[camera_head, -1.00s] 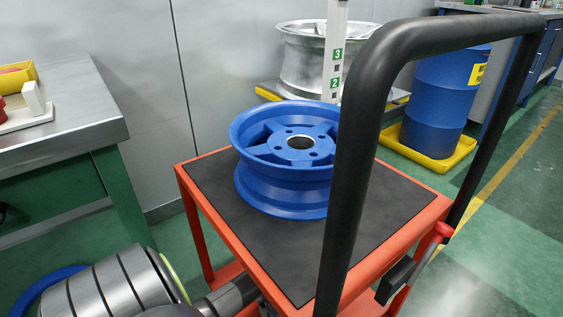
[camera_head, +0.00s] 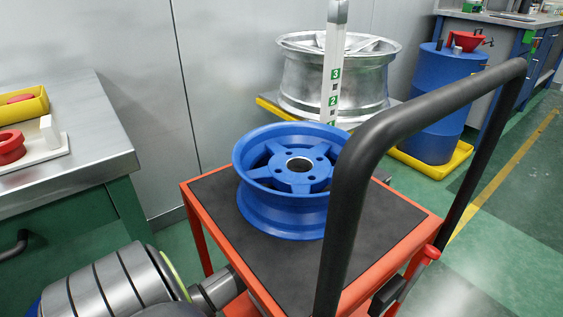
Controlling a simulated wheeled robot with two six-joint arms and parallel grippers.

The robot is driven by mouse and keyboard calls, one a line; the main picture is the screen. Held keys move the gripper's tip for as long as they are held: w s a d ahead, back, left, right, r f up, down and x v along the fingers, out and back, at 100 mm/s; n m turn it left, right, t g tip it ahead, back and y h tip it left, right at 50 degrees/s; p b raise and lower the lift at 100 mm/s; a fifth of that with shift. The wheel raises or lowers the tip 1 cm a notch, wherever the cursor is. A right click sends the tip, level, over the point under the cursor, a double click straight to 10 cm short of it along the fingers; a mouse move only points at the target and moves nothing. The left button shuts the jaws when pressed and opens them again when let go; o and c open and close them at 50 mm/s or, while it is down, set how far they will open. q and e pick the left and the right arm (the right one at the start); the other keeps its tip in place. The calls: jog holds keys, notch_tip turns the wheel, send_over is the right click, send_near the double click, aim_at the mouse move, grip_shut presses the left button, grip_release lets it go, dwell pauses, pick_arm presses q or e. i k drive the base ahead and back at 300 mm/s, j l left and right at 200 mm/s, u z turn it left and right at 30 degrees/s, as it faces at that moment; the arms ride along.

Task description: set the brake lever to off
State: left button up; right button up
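The brake lever (camera_head: 431,252) is most likely the red-tipped metal rod at the right side of the orange cart (camera_head: 205,187), low in the view. Its red end points up and to the right, above a black block (camera_head: 387,295). I cannot read its off or on marking. A blue wheel (camera_head: 290,181) lies on the cart's dark top. A thick black push handle (camera_head: 345,215) arches across the front. Part of my arm shows at the bottom left and reaches toward the cart's near side. Neither gripper's fingers are in view.
A steel-topped bench (camera_head: 85,150) with a yellow bin (camera_head: 35,104) stands at the left. A silver wheel (camera_head: 300,80) and a blue drum (camera_head: 425,125) on a yellow tray (camera_head: 440,170) stand behind the cart. Green floor (camera_head: 510,240) is clear at the right.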

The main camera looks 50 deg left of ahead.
aim_at(431, 252)
jog(key=k, duration=1)
